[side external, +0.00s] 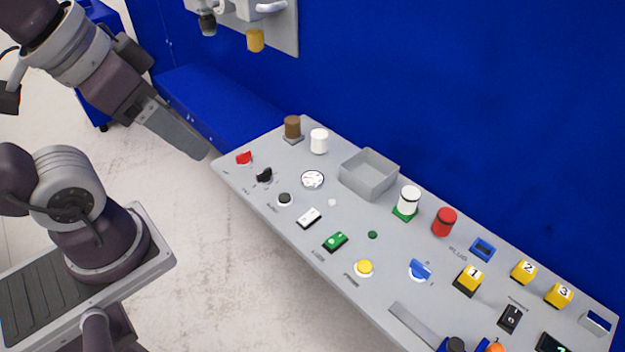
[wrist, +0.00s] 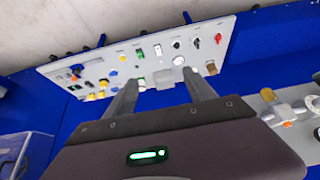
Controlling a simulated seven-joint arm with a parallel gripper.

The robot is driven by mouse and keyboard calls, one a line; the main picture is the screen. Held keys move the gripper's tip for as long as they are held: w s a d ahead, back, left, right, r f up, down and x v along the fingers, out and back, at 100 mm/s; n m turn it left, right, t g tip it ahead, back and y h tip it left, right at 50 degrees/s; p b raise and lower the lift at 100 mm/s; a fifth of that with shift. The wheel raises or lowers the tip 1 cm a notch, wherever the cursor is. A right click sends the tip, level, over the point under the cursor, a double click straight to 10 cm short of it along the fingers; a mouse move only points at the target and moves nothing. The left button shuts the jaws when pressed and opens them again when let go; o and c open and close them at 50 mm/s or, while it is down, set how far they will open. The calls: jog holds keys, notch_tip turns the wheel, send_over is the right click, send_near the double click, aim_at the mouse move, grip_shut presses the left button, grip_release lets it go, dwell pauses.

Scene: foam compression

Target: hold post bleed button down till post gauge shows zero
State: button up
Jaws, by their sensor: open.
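A round white gauge (side external: 312,179) is set in the grey panel near its left part; its needle and reading are too small to make out. It also shows in the wrist view (wrist: 179,60). A black round button (side external: 285,199) with a pale collar is just in front of the gauge; its label is not legible, so I cannot tell if it is the post bleed button. My gripper (side external: 207,155) hangs in the air by the panel's left end, touching nothing. In the wrist view my gripper (wrist: 158,76) has its two fingers wide apart, with nothing between them.
A red switch (side external: 244,158) and a black knob (side external: 264,175) are at the panel's left end. Brown (side external: 292,127) and white (side external: 319,141) cylinders stand behind them. A grey open bin (side external: 368,174) sits mid-panel. A yellow button (side external: 365,267) is farther right. A blue wall is behind.

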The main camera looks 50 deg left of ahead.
grip_shut()
dwell(1.5)
